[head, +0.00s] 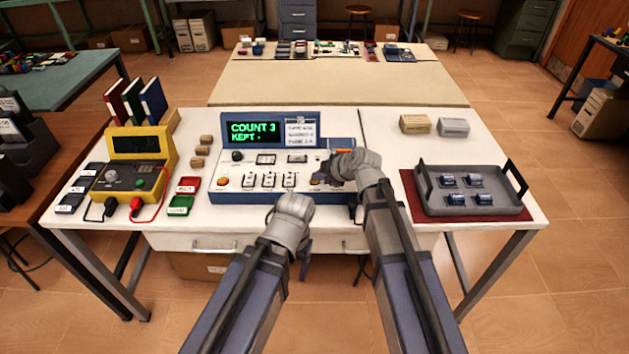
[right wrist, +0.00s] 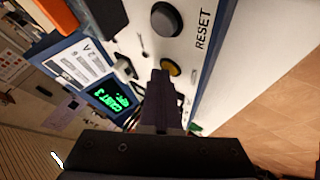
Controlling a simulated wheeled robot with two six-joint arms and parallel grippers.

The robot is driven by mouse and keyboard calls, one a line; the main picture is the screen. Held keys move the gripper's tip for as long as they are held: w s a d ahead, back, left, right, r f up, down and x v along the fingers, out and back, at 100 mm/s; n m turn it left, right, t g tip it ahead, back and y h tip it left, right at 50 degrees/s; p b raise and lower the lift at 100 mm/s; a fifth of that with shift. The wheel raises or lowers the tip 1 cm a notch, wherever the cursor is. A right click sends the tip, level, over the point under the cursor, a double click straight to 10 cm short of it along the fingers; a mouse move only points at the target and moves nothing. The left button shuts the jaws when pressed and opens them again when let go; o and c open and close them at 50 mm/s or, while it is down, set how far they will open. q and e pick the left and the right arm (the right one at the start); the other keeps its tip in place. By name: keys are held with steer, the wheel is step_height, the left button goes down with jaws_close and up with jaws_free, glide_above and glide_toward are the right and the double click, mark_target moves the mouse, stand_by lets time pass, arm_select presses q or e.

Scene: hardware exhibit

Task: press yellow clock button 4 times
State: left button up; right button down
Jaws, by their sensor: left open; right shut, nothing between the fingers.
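The blue and white console (head: 262,196) stands on the white bench, its green display (head: 253,131) reading "COUNT 3" and "KEPT -". In the right wrist view the round yellow button (right wrist: 171,67) sits on the console's white panel, partly hidden by my fingertips. My right gripper (right wrist: 163,76) is shut and empty, its tips right at that button. I cannot tell whether they touch it. In the head view the right gripper (head: 321,179) is over the panel's right part. My left gripper (head: 304,246) is open and empty in front of the bench edge.
A grey button (right wrist: 166,19) lies near the "RESET" label, close to the yellow one. A yellow meter (head: 166,150) with leads stands at left. A grey tray (head: 430,206) holding several blue parts is at right. Small boxes (head: 415,124) stand behind it.

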arm_select(q)
steer(key=shift+r, duration=0.15)
arm_select(e)
steer(key=shift+r, duration=0.15)
arm_select(q)
steer(key=shift+r+p, duration=0.8)
steer(key=shift+p, duration=0.15)
arm_select(e)
steer(key=shift+r, duration=0.75)
arm_select(q)
step_height(320, 180, up, 5)
steer(key=p, duration=0.5)
arm_select(e)
step_height(320, 180, up, 5)
steer(key=shift+f, duration=0.1)
arm_select(q)
steer(key=shift+c, duration=0.4)
jaws_close()
